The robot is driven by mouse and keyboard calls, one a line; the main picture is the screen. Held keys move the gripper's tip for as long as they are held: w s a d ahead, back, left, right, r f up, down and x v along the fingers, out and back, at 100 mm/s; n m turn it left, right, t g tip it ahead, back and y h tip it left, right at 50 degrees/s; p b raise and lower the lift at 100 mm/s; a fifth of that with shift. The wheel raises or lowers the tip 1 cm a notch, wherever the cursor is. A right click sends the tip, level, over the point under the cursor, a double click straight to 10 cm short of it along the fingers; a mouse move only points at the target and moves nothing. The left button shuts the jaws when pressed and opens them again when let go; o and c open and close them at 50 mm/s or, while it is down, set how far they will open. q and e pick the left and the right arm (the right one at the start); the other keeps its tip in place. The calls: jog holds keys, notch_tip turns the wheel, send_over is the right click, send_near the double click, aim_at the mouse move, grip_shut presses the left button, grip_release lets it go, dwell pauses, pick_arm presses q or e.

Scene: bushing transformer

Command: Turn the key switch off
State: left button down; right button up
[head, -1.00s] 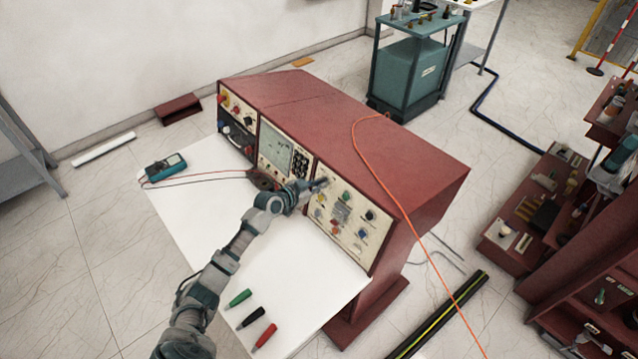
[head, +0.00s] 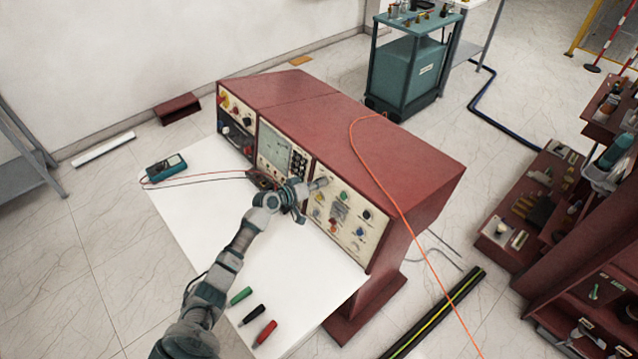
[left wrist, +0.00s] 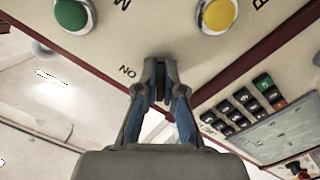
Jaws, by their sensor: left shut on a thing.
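The cream control panel (head: 346,213) is on the right front of the red console (head: 390,150). My left gripper (head: 320,184) is at the panel's upper left corner. In the left wrist view the fingers (left wrist: 160,78) are shut at the panel face, right beside the printed "ON" mark (left wrist: 127,71). The key switch sits between the fingertips and is almost wholly hidden by them, so its angle cannot be told. A green button (left wrist: 72,14) and a yellow button (left wrist: 217,14) show beyond the fingers. My right gripper is out of view.
A white tabletop (head: 200,210) in front of the console holds a multimeter (head: 166,168) and green, black and red probes (head: 264,334). An orange cable (head: 402,210) hangs over the console. A red shelf unit (head: 590,270) stands at the right.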

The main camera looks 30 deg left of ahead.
pick_arm(q)
jog(key=shift+w+a+r+n, duration=0.2)
jog(key=shift+r+n, duration=0.2)
jog(key=shift+n, duration=0.3)
jog(key=c, duration=1.5)
grip_release()
jog(key=shift+o, duration=1)
jog(key=shift+f, duration=0.2)
jog(key=shift+s+f, duration=0.1)
jog(key=shift+f, duration=0.05)
jog(key=shift+a, duration=0.1)
jog(key=v, duration=1.2)
jog(key=shift+f, duration=0.15)
